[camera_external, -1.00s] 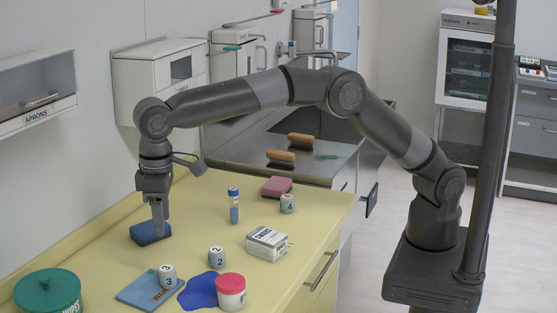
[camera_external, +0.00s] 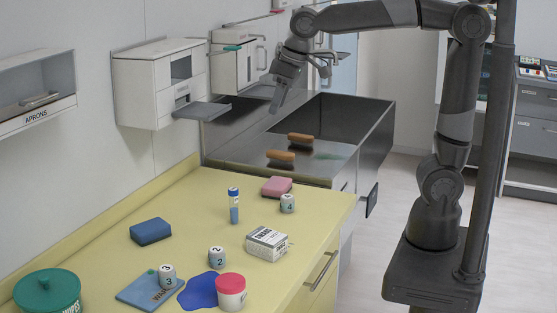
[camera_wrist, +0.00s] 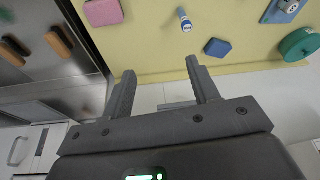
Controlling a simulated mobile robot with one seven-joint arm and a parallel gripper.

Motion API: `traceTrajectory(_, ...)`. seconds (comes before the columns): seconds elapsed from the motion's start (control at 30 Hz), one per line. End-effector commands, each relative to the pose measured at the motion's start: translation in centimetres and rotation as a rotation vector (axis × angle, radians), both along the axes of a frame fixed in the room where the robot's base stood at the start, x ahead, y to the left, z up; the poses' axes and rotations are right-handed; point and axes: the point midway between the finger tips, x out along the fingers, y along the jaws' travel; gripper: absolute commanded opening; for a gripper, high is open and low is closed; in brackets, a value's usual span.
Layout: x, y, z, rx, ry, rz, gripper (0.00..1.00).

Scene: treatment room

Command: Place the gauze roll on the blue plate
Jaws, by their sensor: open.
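I cannot pick out a gauze roll for certain in either view. A flat, light-blue square plate (camera_external: 136,293) with dark lettering lies at the front left of the yellow counter. A small white cylinder marked 3 (camera_external: 168,277) stands on it. The plate also shows at the top right of the wrist view (camera_wrist: 272,14). Similar cylinders marked 2 (camera_external: 217,257) and 4 (camera_external: 288,204) stand on the counter. My gripper (camera_external: 277,106) is raised over the sink area, beyond the counter. In the wrist view my gripper (camera_wrist: 160,82) is open, with nothing between its fingers.
A blue sponge (camera_external: 151,231), pink sponge (camera_external: 276,186), blue tube (camera_external: 234,207), white box (camera_external: 267,244), pink-lidded jar (camera_external: 231,290), dark-blue spill (camera_external: 199,291) and green tub (camera_external: 48,292) occupy the counter. Brown brushes (camera_external: 281,157) lie by the sink. A grey shelf (camera_external: 201,111) juts from the wall.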

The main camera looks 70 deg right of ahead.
Motion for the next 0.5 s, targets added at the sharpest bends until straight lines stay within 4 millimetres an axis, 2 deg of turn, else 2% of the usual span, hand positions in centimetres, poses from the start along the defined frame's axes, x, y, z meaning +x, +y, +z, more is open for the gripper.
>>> traceTrajectory(0.03,-1.6,-1.8,-0.1,0.003,-0.018,-0.022,0.55)
traceTrajectory(0.2,-6.5,-6.7,-1.6,0.004,-0.073,-0.076,0.55)
traceTrajectory(0.4,-12.2,-10.8,-4.7,0.0,-0.133,-0.139,0.55)
traceTrajectory(0.5,-14.4,-12.0,-6.1,-0.004,-0.156,-0.162,0.55)
